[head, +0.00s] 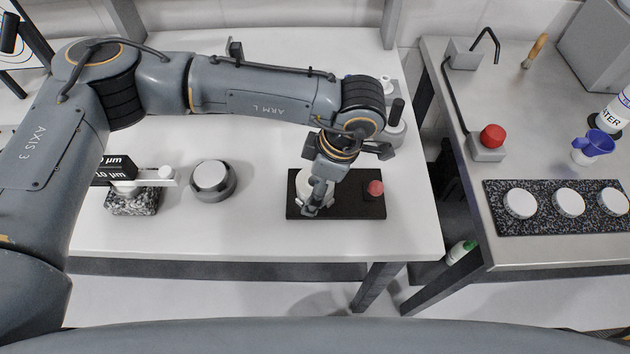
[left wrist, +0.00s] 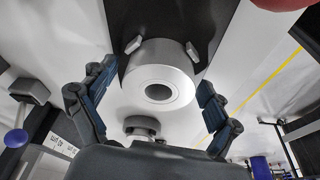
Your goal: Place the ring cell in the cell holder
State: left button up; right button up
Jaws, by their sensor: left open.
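A pale ring-shaped cylinder with a dark central hole, which looks like the ring cell (left wrist: 160,70), shows in the left wrist view. It stands at the dark plate, with a small grey tab close to each side. The dark rectangular plate (head: 348,207), which may be the cell holder, lies on the white table and has a red knob at its right end. My left gripper (head: 312,208) is over the plate's left part, its open fingers (left wrist: 156,78) on either side of the cylinder with gaps visible. The gripper partly hides the cylinder in the head view. My right gripper is not in view.
A round grey fixture with a white top (head: 213,178) stands left of the plate. Further left is a speckled block (head: 133,202) with black labelled pieces above. A steel bench (head: 455,80) at right carries a red button (head: 492,136) and a speckled tray with white discs (head: 545,227).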

pick_arm(q)
jog(key=shift+r+p, duration=0.35)
jog(key=shift+r, duration=0.1)
jog(key=shift+r+p, duration=0.35)
jog(key=shift+p, duration=0.2)
jog(key=shift+d+r+b, duration=0.3)
jog(key=shift+r+b, duration=0.25)
jog(key=shift+b, duration=0.25)
jog(key=b+v, duration=0.2)
jog(key=v, duration=0.8)
jog(key=shift+r, duration=0.25)
